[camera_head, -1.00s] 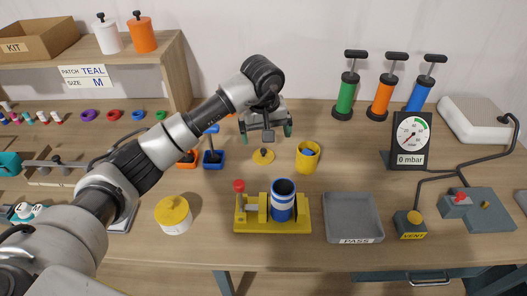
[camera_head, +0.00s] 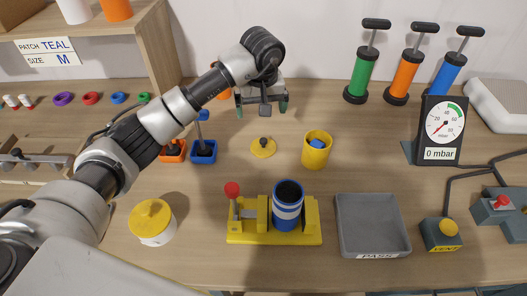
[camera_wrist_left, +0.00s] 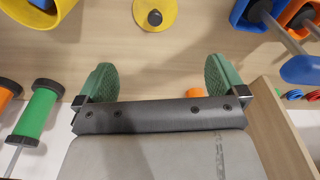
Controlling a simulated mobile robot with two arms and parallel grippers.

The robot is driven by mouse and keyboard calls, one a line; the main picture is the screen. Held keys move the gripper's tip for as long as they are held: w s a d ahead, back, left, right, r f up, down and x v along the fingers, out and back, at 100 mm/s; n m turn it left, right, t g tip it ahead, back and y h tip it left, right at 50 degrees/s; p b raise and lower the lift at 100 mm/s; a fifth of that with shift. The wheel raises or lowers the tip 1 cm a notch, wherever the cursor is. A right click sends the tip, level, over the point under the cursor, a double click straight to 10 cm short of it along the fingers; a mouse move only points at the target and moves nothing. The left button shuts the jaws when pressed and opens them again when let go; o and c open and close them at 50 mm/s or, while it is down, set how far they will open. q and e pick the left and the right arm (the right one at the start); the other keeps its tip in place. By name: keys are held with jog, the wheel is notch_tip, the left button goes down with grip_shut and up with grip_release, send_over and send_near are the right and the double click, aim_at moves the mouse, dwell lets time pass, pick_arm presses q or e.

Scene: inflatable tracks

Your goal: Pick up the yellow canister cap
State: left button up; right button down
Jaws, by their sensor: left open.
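The yellow canister cap (camera_head: 263,148) is a flat yellow disc with a dark knob, lying on the table. It also shows at the top of the left wrist view (camera_wrist_left: 170,12). The open yellow canister (camera_head: 316,152) stands just right of it with something blue inside. My left gripper (camera_head: 262,107) is open and empty, above and behind the cap, apart from it. My right gripper is not in view.
A blue bin (camera_head: 204,153) and an orange bin (camera_head: 172,152) stand left of the cap. In front are a yellow fixture (camera_head: 245,236) holding a blue-striped cylinder, a grey tray (camera_head: 373,222) and a white pot with yellow lid (camera_head: 152,220). Pumps (camera_head: 360,75) stand at the back right.

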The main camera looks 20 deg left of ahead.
aim_at(263, 140)
pick_arm(q)
notch_tip(263, 140, down, 2)
jog(key=shift+w+f+b, duration=0.15)
jog(key=shift+f+b, duration=0.1)
jog(key=shift+b, duration=0.4)
jog(key=f, duration=0.2)
jog(key=f+p, duration=0.1)
jog(key=f, duration=0.2)
jog(key=shift+w+a+f, duration=0.1)
jog(key=shift+w+f, duration=0.1)
jog(key=f, duration=0.1)
jog(key=f+p, duration=0.1)
jog(key=f, duration=0.2)
jog(key=shift+s+d+f, duration=0.15)
jog(key=shift+d, duration=0.25)
jog(key=shift+a+f, duration=0.1)
jog(key=shift+f, duration=0.4)
jog(key=c, duration=0.8)
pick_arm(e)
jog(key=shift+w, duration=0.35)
